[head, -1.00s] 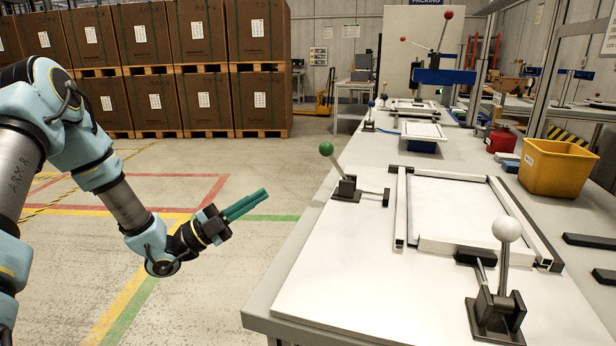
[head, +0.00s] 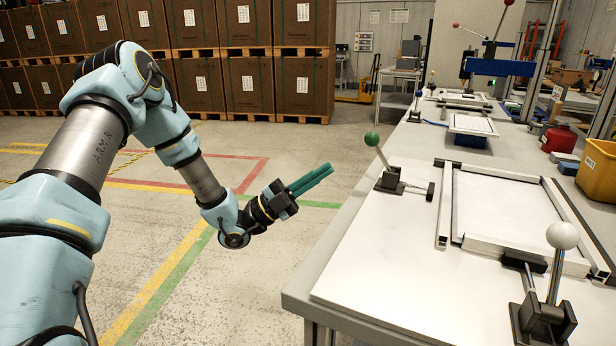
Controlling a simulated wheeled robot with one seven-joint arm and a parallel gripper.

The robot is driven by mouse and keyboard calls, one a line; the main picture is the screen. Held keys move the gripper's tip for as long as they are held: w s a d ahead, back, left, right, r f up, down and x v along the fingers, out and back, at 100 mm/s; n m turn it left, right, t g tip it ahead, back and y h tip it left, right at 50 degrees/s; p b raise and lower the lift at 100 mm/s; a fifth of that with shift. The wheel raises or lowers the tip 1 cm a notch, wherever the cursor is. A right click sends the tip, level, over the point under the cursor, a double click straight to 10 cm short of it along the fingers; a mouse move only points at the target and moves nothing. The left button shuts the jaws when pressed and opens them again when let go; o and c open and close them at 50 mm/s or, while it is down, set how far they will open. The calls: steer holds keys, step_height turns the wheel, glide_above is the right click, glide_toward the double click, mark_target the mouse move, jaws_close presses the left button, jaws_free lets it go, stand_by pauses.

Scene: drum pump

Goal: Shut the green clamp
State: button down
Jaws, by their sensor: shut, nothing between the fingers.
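The green clamp (head: 389,178) stands on the near left part of the white work board (head: 400,238). Its green ball knob (head: 371,139) sits on a lever tilted up and to the left. Its dark arm with a pad points right toward the metal frame (head: 447,205), and the pad appears short of the frame's left bar. My gripper (head: 327,170) has green fingers, shut and empty. It is in the air left of the bench edge, pointing up and right toward the clamp, with a gap between them.
A white-knobbed clamp (head: 541,320) stands at the near right by the frame's front bar. A yellow bin (head: 598,170) and a red can (head: 558,140) are at the right. Stacked boxes (head: 252,85) line the back left. The floor left of the bench is clear.

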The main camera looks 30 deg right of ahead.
mark_target(379, 154)
steer(key=p+x, duration=0.2)
steer(key=x, duration=0.6)
steer(key=shift+d+r+m, duration=0.1)
steer(key=shift+r+m, duration=0.1)
steer(key=shift+m, duration=0.1)
